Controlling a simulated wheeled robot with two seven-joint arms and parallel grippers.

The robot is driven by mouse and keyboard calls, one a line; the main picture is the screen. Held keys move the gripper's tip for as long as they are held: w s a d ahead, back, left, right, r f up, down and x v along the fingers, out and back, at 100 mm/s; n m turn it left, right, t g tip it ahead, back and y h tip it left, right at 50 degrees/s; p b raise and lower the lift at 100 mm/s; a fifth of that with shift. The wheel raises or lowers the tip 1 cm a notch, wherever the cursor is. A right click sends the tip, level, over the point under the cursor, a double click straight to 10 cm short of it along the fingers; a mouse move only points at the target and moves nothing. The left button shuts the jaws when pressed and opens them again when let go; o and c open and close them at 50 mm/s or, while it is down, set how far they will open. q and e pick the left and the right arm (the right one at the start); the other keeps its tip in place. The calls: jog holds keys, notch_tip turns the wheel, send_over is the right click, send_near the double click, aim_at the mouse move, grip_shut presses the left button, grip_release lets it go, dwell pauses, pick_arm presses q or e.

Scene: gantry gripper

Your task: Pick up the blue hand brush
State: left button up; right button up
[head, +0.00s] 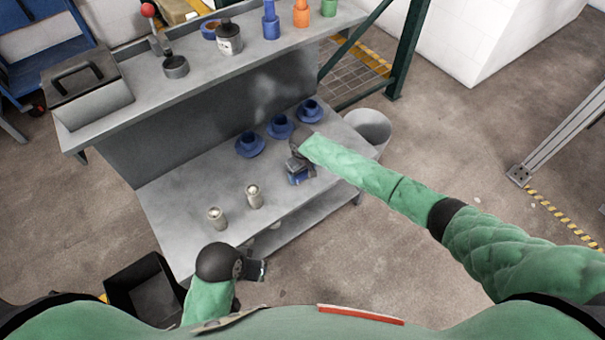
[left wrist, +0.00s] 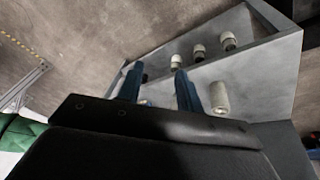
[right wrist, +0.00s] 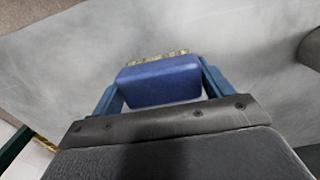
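The blue hand brush (head: 297,179) is at the worktable's lower shelf, near its right part, partly hidden by my right gripper (head: 296,168). In the right wrist view the brush (right wrist: 160,82) shows a blue block with pale bristles along its far edge. The fingers of my right gripper (right wrist: 163,85) stand on either side of the block, very close to its ends. Whether they press on it cannot be told. My left gripper (head: 258,270) is near the front left edge of the shelf. In the left wrist view its fingers (left wrist: 157,85) are apart, with nothing held.
Two pale bottles (head: 254,196) stand left of the brush on the lower shelf (head: 180,190). Several blue cups on saucers (head: 250,144) stand behind it. A grey bin (head: 368,128) is at the right end. A black crate (head: 150,290) is on the floor at left.

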aim_at(305, 173)
jog(key=c, duration=0.5)
jog(key=shift+o, duration=0.2)
pick_arm(q)
jog(key=shift+w, duration=0.1)
pick_arm(e)
jog(key=shift+r, duration=0.1)
jog(key=shift+r, duration=0.3)
jog(key=r, duration=0.2)
jog(key=d+r, duration=0.1)
jog(key=shift+s+r+b, duration=0.35)
jog(key=shift+s+b, duration=0.05)
pick_arm(q)
jog(key=shift+w+d+f+t+h+b, duration=0.2)
jog(key=shift+d+f, duration=0.35)
jog(key=shift+d, duration=0.05)
jog(key=shift+w+d+f+t+h+b, duration=0.2)
jog(key=shift+d+f, duration=0.35)
pick_arm(e)
jog(key=s+d+r, duration=0.6)
jog(key=s+d, duration=0.1)
jog(key=shift+s+d+r, duration=0.15)
jog(key=shift+d+r, duration=0.05)
jog(key=shift+r, duration=0.1)
